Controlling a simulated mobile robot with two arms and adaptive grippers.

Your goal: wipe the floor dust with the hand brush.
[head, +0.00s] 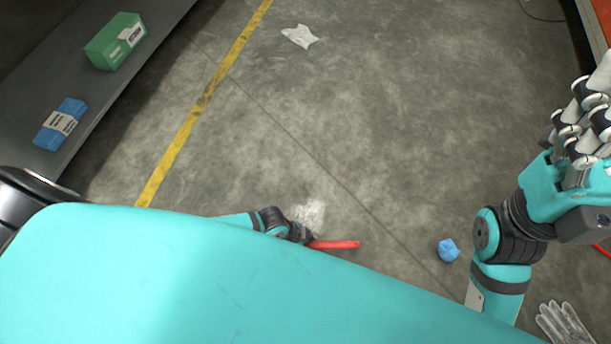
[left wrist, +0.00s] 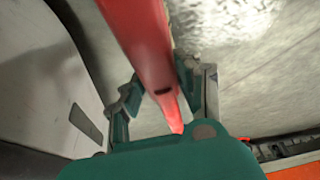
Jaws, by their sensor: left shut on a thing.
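The hand brush shows as a red bar (head: 335,244) low in the middle of the head view; its bristles are not visible. My left gripper (head: 302,235) is shut on it. In the left wrist view the red brush (left wrist: 145,45) runs down between the two fingers of my left gripper (left wrist: 165,95). A pale patch of floor dust (head: 309,212) lies just above the left gripper in the head view. I cannot tell whether the brush touches the floor. My right gripper (head: 588,115) is at the right edge, away from the brush, its fingers overlapping in view.
A crumpled blue ball (head: 448,250) and a grey glove (head: 564,323) lie on the floor at right. A crumpled white piece (head: 299,36) lies at the top. A green box (head: 115,42) and a blue pack (head: 61,124) sit on a dark surface at left. The middle floor is clear.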

